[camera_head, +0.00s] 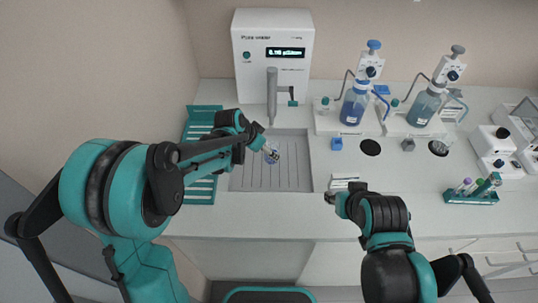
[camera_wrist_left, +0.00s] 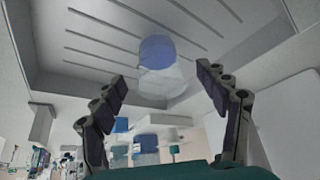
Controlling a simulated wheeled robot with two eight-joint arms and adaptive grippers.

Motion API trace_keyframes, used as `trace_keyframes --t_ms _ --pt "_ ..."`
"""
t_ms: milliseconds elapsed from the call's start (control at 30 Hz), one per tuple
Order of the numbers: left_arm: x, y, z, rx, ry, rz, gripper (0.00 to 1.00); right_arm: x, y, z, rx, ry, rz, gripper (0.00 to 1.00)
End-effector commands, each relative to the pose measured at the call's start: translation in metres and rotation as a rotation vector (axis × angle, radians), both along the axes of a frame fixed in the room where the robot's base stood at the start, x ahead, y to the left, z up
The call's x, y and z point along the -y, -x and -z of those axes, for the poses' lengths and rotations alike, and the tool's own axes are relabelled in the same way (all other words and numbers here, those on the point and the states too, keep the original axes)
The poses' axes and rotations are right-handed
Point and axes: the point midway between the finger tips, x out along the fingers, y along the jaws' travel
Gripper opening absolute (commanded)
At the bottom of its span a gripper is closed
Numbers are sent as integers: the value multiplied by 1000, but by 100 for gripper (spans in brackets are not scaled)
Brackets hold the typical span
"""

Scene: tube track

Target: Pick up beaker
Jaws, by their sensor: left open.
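A small clear beaker (camera_head: 271,154) with blue in it stands in the grey ribbed basin (camera_head: 295,172), partly hidden by my left gripper (camera_head: 262,143) in the head view. In the left wrist view the beaker (camera_wrist_left: 160,68) is a pale see-through cylinder with a blue end. My left gripper (camera_wrist_left: 162,80) is open there, its two dark fingers apart. The beaker lies in the gap beyond the fingertips, and I see no touch. My right gripper (camera_head: 333,198) hangs at the counter's front near a small white object; its fingers are too small to read.
The white water dispenser (camera_head: 272,55) with its spout (camera_head: 272,95) stands behind the basin. A teal rack (camera_head: 201,190) lies left of it. The front right counter is mostly clear.

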Motion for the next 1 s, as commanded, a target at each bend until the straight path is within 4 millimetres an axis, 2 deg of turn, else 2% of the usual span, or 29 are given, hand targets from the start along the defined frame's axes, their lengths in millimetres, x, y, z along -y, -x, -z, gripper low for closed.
trace_keyframes --t_ms 300,533,567,733,833,867,1000 --pt "18 -17 38 -1 -1 0 74 0 0 20 0 0 0 40" --pt "19 -18 39 0 0 -1 74 0 0 19 0 0 0 40" --pt "19 -18 39 0 0 -1 72 0 0 19 0 0 0 40" --pt "19 -18 39 0 0 -1 28 0 0 19 0 0 0 40" --pt "19 -18 39 0 0 -1 27 0 0 19 0 0 0 40" --pt "19 -18 39 0 0 -1 23 0 0 19 0 0 0 40" --pt "19 -18 39 0 0 -1 23 0 0 19 0 0 0 40"
